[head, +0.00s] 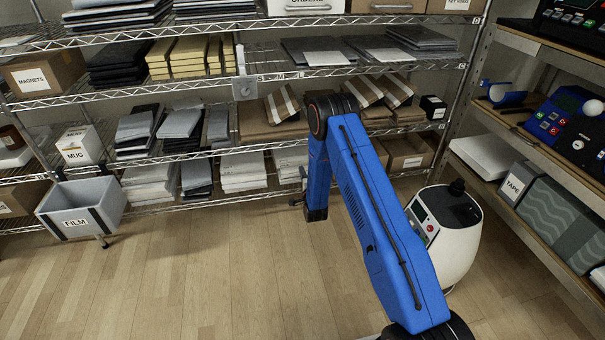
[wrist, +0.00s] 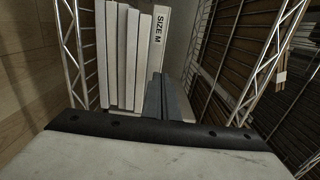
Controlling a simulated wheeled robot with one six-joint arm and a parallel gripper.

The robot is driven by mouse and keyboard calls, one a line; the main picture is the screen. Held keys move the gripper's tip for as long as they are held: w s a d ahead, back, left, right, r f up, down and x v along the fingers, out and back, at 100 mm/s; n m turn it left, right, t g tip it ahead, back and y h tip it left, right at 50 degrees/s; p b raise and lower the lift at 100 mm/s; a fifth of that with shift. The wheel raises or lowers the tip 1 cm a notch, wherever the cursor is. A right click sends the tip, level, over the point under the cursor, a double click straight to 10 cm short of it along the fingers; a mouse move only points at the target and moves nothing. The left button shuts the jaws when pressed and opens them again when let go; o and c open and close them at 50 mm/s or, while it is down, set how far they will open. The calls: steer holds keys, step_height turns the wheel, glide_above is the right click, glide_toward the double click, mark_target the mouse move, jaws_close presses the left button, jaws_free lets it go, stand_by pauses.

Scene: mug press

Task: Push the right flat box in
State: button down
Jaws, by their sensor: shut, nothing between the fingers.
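White flat boxes (head: 243,170) lie stacked on the lowest rack shelf. Another white stack (head: 291,160) lies to their right, just left of my blue arm. In the wrist view a close row of pale flat boxes (wrist: 124,60) fills the upper middle, and the rightmost one (wrist: 158,40) reads SIZE M. My gripper (wrist: 164,80) is shut and empty, its tips close to the SIZE M box; I cannot tell whether they touch. In the head view my gripper (head: 296,202) is small, low in front of the shelf. I cannot tell which box is the right flat box.
Wire shelf rails (wrist: 262,65) run close on both sides of my gripper. A grey FILM bin (head: 82,208) stands at the left. A white rounded machine (head: 455,240) stands right of my arm. The wooden floor (head: 180,270) is clear at the left.

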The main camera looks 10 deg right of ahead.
steer(key=s, duration=0.9)
step_height(320, 180, up, 15)
steer(key=d+n+g, duration=0.1)
steer(key=n+g, duration=0.2)
steer(key=n, duration=0.1)
steer(key=s+d+r+n+g, duration=0.1)
steer(key=s+r+n+g, duration=0.1)
steer(key=s+r, duration=0.45)
steer(key=s+d+r+n+g, duration=0.1)
steer(key=s+r+n, duration=0.25)
steer(key=r, duration=0.55)
steer(key=s+r+n+g, duration=0.1)
steer(key=s+r, duration=0.2)
steer(key=s, duration=0.3)
steer(key=s+d+r+n+g, duration=0.1)
steer(key=s+r, duration=0.2)
steer(key=s, duration=0.3)
steer(key=s+r+n+g, duration=0.1)
steer(key=s+r, duration=0.2)
steer(key=s, duration=0.3)
steer(key=s+d+r+n+g, duration=0.1)
steer(key=s+n+g, duration=0.3)
steer(key=s, duration=2.4)
steer(key=shift+d+r+n, duration=0.25)
steer(key=shift+d+n, duration=0.35)
steer(key=shift+n, duration=0.15)
